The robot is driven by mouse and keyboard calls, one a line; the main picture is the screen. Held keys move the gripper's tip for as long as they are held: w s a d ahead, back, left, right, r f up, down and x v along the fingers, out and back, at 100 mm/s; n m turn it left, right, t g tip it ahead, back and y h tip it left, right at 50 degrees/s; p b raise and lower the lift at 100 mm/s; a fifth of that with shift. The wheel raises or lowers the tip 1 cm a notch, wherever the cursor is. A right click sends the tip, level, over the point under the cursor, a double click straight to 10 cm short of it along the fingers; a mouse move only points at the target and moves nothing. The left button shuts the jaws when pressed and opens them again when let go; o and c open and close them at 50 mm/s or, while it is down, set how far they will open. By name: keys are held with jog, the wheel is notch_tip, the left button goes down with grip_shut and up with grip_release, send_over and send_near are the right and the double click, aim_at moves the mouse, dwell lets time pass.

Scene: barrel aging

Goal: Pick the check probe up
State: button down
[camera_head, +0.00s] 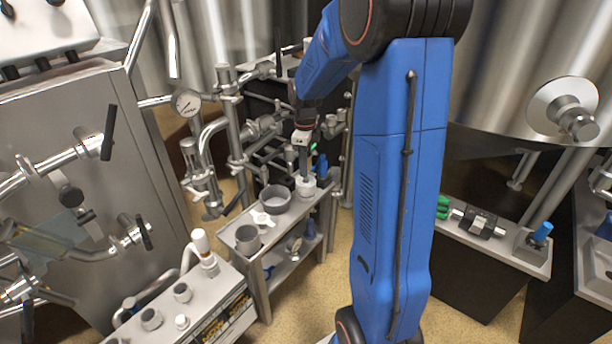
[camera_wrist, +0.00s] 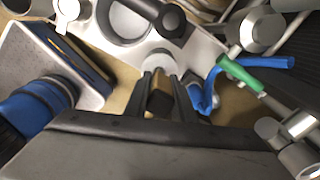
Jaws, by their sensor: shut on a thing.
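My gripper (camera_head: 304,168) points down over the back end of the steel cart. In the wrist view my gripper (camera_wrist: 158,78) has its fingertips close together on a small part that is mostly hidden between them, which I take to be the check probe. A pale round piece (camera_wrist: 157,62) shows just past the fingertips; in the head view it is a short white cylinder (camera_head: 306,186) at the cart's back edge. I cannot tell whether it is part of the probe or its holder, or whether the probe is clear of it.
On the cart (camera_head: 288,222) stand a wide grey bowl (camera_head: 274,200), a white piece (camera_head: 263,219) and a grey cup (camera_head: 247,239). Pipes and a gauge (camera_head: 187,102) rise at the left. A green-handled tool (camera_wrist: 240,74) and blue tubing lie right of my fingers in the wrist view.

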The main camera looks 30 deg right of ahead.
jog(key=shift+r, duration=3.65)
